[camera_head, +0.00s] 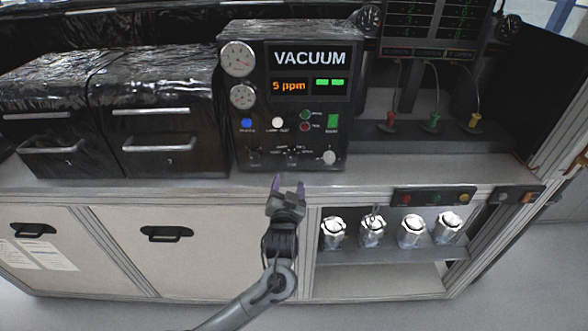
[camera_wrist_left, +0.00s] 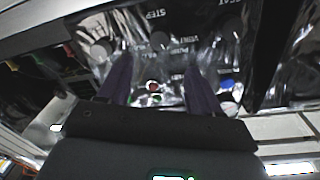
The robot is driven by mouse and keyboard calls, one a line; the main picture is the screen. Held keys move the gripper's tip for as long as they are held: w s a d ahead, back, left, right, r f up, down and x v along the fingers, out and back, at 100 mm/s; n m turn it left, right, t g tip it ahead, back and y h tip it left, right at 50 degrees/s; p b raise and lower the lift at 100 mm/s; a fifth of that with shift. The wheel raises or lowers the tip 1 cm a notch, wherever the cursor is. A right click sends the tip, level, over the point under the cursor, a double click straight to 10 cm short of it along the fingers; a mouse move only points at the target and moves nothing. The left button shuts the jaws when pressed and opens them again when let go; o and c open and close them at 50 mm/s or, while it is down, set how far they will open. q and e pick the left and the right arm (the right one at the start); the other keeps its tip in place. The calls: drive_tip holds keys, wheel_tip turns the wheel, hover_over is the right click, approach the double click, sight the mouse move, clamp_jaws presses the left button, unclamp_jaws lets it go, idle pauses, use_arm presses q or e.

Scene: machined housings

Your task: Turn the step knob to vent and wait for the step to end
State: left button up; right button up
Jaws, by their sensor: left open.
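The black vacuum unit (camera_head: 308,108) stands on the bench; its display reads VACUUM and "5 ppm". The step knob (camera_head: 291,153) is the middle one of three along the panel's lower edge. In the left wrist view, which is upside down, the knob (camera_wrist_left: 160,40) shows beside the STEP lettering, but its pointing direction is too small to tell. My left gripper (camera_head: 288,181) is open and empty, below and in front of the panel, apart from the knob. Its two purple fingers (camera_wrist_left: 157,65) spread on either side of the knob in the wrist view. My right gripper is out of view.
Two wrapped drawer units (camera_head: 155,100) stand left of the unit. A pale knob (camera_head: 328,157) sits right of the step knob. Several silver-capped canisters (camera_head: 372,231) stand on the shelf below. The bench front edge (camera_head: 150,190) runs beneath the panel.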

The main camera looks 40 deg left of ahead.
sight(292, 160)
use_arm(q)
drive_tip(key=b+x, duration=0.1)
drive_tip(key=x, duration=0.9)
drive_tip(key=shift+w+a, duration=0.15)
drive_tip(key=shift+c, duration=0.4)
drive_tip(key=c, duration=1)
